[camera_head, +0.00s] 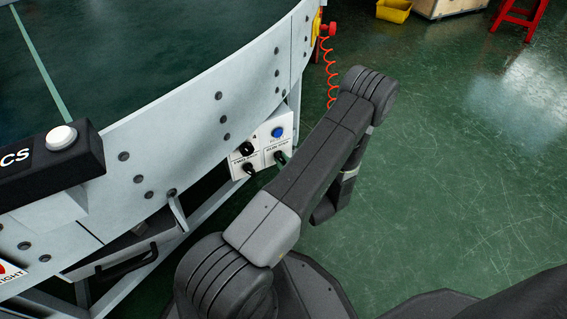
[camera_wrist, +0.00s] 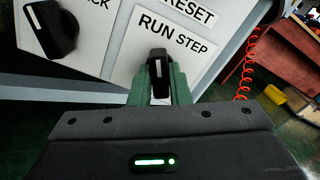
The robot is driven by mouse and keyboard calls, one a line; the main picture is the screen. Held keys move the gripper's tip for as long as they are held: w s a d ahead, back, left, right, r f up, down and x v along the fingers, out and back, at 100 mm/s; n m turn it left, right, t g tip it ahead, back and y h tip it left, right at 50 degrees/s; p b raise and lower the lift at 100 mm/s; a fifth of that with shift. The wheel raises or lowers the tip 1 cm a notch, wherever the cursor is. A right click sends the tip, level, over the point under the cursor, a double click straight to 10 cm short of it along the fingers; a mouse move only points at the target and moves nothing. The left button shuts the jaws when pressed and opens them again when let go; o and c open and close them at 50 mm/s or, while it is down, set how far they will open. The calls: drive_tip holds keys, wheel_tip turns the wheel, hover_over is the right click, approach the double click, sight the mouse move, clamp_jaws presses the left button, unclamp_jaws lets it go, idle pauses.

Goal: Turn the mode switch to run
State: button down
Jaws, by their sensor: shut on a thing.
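The mode switch is a black knob (camera_wrist: 160,72) with a white pointer line, under the label RUN STEP (camera_wrist: 175,38) in the wrist view. Its pointer stands nearly upright in the picture, at the gap between or near RUN; the exact setting is hard to tell. My gripper (camera_wrist: 160,88) has its green fingers on both sides of this knob and is shut on it. In the head view the knob (camera_head: 280,157) sits at the lower right of the white control panel (camera_head: 262,157), with my gripper mostly hidden behind my arm.
A second black knob (camera_wrist: 51,28) is left of the switch, on a neighbouring plate. A blue button (camera_head: 278,132) is above the switch. The conveyor side (camera_head: 180,130) runs beside the panel. A red coiled cable (camera_head: 329,75) hangs at the right. Green floor (camera_head: 450,170) is open at the right.

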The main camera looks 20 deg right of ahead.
idle(0.3)
drive_tip(key=c, duration=1.4)
unclamp_jaws()
drive_tip(key=shift+o, duration=0.2)
drive_tip(key=shift+s, duration=0.1)
drive_tip(key=s+d+p, duration=0.1)
drive_tip(key=s+p, duration=0.2)
drive_tip(key=s, duration=1)
drive_tip(key=shift+s, duration=0.3)
drive_tip(key=shift+w, duration=0.15)
drive_tip(key=w+b, duration=0.1)
drive_tip(key=w, duration=0.3)
drive_tip(key=w+b, duration=0.1)
drive_tip(key=w, duration=0.4)
drive_tip(key=w+a+b, duration=0.1)
drive_tip(key=w, duration=0.3)
drive_tip(key=shift+w, duration=0.25)
